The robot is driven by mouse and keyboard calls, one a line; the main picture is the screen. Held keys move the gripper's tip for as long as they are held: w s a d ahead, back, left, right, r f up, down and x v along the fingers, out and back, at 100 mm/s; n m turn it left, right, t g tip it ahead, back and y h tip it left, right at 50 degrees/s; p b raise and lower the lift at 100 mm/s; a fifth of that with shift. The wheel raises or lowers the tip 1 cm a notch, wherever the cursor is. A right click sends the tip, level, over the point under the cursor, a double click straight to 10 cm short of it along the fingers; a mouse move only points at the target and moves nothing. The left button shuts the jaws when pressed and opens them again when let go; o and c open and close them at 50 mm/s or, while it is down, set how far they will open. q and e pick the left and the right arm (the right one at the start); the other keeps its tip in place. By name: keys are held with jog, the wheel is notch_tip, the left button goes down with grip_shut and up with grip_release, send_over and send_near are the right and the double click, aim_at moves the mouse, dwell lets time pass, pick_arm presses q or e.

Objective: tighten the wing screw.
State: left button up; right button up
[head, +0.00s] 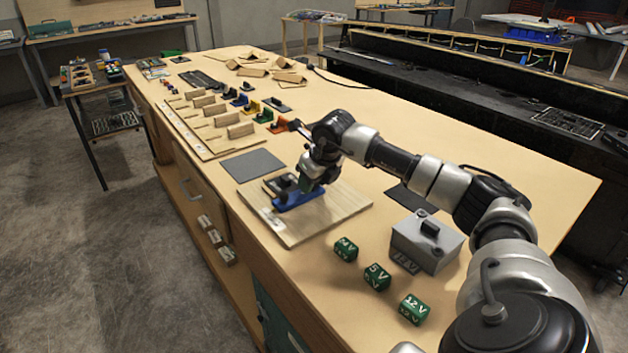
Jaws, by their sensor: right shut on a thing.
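A blue fixture (300,198) with dark parts sits on a light wooden board (335,217) on the workbench. My right gripper (307,184) reaches down over the blue fixture from the right and is shut at its top. What it grips is mostly hidden by the gripper and too small to make out; by its place it appears to be the wing screw. My left gripper is not in view.
Green voltage blocks (377,277) and a grey box (426,240) stand near the bench's front right. A grey mat (253,164) lies left of the board. Coloured clamps (277,125) and wooden pieces (240,130) lie farther back.

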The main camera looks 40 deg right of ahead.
jog(key=shift+r+m, duration=0.15)
jog(key=shift+m, duration=0.35)
jog(key=o, duration=0.9)
jog(key=shift+o, duration=0.2)
jog(key=b+v, duration=0.1)
jog(key=v, duration=0.9)
jog(key=shift+s+a+r, duration=0.15)
jog(key=shift+s+r, duration=0.05)
jog(key=shift+r, duration=0.05)
